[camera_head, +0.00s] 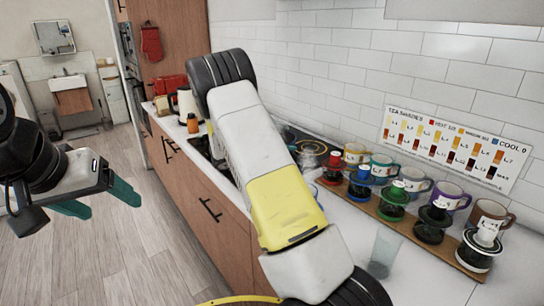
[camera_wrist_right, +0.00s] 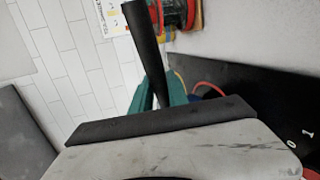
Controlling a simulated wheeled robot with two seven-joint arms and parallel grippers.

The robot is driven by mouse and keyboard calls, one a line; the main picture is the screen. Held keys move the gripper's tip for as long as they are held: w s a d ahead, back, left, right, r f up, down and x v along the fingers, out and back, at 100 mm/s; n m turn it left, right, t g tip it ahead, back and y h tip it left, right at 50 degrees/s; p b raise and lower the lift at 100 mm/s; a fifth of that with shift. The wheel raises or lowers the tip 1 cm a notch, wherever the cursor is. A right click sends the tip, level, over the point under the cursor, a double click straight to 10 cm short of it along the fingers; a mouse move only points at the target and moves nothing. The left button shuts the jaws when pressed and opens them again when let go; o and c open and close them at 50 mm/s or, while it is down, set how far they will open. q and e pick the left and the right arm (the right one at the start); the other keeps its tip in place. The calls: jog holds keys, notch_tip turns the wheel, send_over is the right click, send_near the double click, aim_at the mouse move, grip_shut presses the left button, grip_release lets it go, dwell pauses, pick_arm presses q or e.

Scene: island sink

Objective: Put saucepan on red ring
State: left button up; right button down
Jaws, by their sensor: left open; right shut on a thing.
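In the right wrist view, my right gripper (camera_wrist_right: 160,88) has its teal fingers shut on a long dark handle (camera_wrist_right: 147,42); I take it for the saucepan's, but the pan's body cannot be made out. Part of a red ring (camera_wrist_right: 208,87) shows just right of the fingers, on or above a black panel. In the head view my right arm crosses the middle and hides its gripper and much of the hob (camera_head: 290,133). My left gripper (camera_head: 105,201) is open and empty, over the floor at the left.
A wooden rack (camera_head: 392,222) with several mugs and coffee drippers stands along the tiled wall. A clear glass (camera_head: 384,252) stands in front of it. A kettle (camera_head: 187,101) and an orange-capped bottle (camera_head: 193,123) stand on the far counter. The floor at left is clear.

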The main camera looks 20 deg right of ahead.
jog(key=shift+a+f, duration=0.1)
jog(key=shift+f, duration=0.85)
jog(key=c, duration=1.3)
grip_release()
jog(key=shift+f, duration=0.15)
